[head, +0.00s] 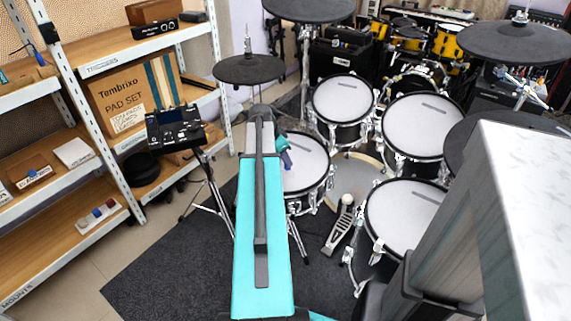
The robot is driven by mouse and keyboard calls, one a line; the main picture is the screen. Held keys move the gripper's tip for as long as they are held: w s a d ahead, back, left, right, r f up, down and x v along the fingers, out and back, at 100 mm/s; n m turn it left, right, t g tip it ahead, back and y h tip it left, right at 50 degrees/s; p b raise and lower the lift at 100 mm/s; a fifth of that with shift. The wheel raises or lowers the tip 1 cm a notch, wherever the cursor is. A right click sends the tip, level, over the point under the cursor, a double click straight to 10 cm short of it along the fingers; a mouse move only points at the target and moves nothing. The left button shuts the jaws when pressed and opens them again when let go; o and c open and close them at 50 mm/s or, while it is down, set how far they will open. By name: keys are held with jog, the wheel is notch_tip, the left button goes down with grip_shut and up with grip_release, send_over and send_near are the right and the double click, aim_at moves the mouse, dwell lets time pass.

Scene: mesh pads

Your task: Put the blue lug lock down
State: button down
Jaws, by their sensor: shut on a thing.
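My teal arm reaches forward over the floor to the drum kit. My gripper (285,155) shows small at its far end, just over the left edge of a white drum head (304,163). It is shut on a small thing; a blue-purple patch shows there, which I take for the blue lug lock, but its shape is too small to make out. The fingers are mostly hidden by my arm. I cannot tell whether the held thing touches the drum.
Drums and cymbals (249,69) crowd the middle and right. A module on a stand (178,127) is left of my arm. The shelf rack (100,150) at left holds a "Pad Set" box (130,97) and small red and blue pieces (97,213). Dark carpet (180,265) is clear at front left.

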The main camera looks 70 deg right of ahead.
jog(key=shift+f, duration=1.15)
jog(key=shift+f, duration=0.15)
jog(key=c, duration=1.7)
grip_release()
jog(key=v, duration=1.2)
jog(key=shift+p, duration=0.3)
